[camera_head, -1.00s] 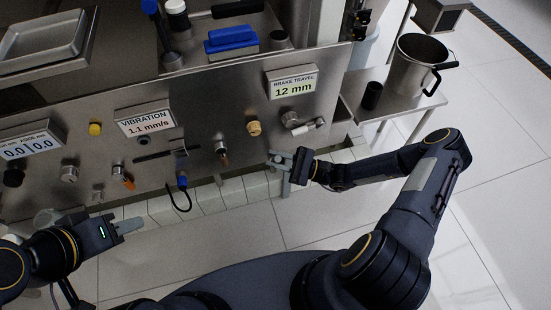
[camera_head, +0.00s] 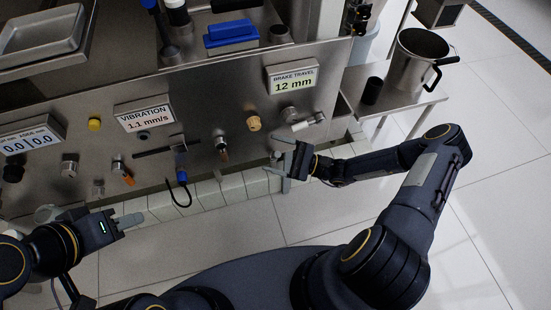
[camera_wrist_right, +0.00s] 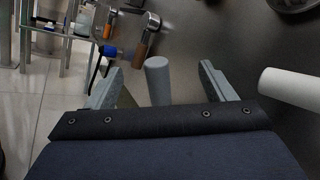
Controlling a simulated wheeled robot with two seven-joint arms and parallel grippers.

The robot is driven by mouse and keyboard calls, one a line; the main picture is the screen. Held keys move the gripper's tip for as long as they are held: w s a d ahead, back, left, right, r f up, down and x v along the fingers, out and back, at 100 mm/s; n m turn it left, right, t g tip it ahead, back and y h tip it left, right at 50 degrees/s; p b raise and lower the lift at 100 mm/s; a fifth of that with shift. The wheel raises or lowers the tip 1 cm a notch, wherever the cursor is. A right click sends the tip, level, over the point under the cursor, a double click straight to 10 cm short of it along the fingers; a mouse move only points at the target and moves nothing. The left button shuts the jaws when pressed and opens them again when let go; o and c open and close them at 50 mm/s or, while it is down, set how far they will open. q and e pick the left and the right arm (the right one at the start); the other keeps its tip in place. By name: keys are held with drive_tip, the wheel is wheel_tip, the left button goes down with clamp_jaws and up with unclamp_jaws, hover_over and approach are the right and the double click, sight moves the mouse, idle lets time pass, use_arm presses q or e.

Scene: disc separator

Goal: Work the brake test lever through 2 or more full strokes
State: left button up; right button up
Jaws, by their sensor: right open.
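The brake travel display (camera_head: 292,80) reads 12 mm on the steel panel's right part. Below it a lever with a white handle (camera_head: 303,125) sticks out; a white rod at the right of the wrist view (camera_wrist_right: 292,88) looks like this handle, outside the jaws. My right gripper (camera_head: 279,157) is open near the panel's lower right edge. In the wrist view a grey round-ended bar (camera_wrist_right: 158,80) stands between its spread fingers, with gaps on both sides. I cannot tell which of the two is the brake test lever. My left gripper (camera_head: 132,220) is at lower left, away from the panel controls, its jaw opening unclear.
A side table with a steel pot (camera_head: 415,65) stands right. The floor in front is clear.

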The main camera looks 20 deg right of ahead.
drive_tip(key=b+v, duration=0.2)
drive_tip(key=v, duration=0.6)
idle(0.4)
drive_tip(key=s+r+n+g+h, duration=0.2)
drive_tip(key=s+r+n+h, duration=0.65)
drive_tip(key=r, duration=0.35)
drive_tip(key=s+r+n+g+h, duration=0.1)
drive_tip(key=s+r+n+h, duration=0.65)
drive_tip(key=s+r, duration=0.35)
wheel_tip(320, 180, up, 30)
drive_tip(key=y+p, duration=0.1)
drive_tip(key=p, duration=2.7)
drive_tip(key=shift+w+d+f+p, duration=0.2)
drive_tip(key=shift+w+d+p, duration=0.05)
drive_tip(key=shift+w+p, duration=0.15)
